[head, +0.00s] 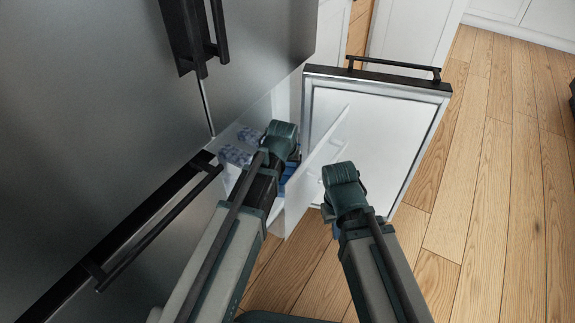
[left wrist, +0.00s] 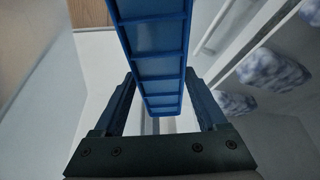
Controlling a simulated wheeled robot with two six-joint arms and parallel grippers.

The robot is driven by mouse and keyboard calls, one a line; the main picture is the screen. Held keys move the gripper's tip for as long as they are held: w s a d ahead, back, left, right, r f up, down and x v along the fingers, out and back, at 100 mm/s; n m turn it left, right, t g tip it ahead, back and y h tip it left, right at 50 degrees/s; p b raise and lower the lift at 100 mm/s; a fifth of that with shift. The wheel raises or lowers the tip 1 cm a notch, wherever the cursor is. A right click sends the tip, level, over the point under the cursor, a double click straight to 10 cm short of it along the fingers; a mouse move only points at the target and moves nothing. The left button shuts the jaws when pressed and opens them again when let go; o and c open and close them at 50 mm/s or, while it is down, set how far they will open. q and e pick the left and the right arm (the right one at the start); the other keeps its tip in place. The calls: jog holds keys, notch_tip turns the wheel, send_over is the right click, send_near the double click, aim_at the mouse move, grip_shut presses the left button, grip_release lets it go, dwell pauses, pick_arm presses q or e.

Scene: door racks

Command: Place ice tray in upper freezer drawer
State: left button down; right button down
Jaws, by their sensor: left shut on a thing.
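The blue ice tray (left wrist: 157,50) has ribbed compartments and sits between the fingers of my left gripper (left wrist: 160,108) in the left wrist view. My left gripper is shut on it. In the head view my left gripper (head: 285,150) is at the open freezer, and only a small blue part of the tray (head: 290,170) shows beside it. A white freezer drawer (head: 318,160) is pulled out next to my left gripper; its inside is largely hidden. My right gripper (head: 343,192) is in front of the drawer and the open door, with its fingers hidden.
The open freezer door (head: 376,115) with a black handle stands to the right. Grey refrigerator doors (head: 100,90) and a closed lower-left door with a long black handle (head: 160,225) fill the left. Bluish frozen packs (left wrist: 272,72) lie inside.

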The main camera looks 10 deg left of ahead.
pick_arm(q)
grip_release()
jog(key=shift+r, duration=0.15)
jog(key=shift+r+p, duration=0.6)
jog(key=shift+p, duration=0.2)
jog(key=p+v, duration=1.1)
jog(key=shift+s+r, duration=0.2)
jog(key=shift+r, duration=0.15)
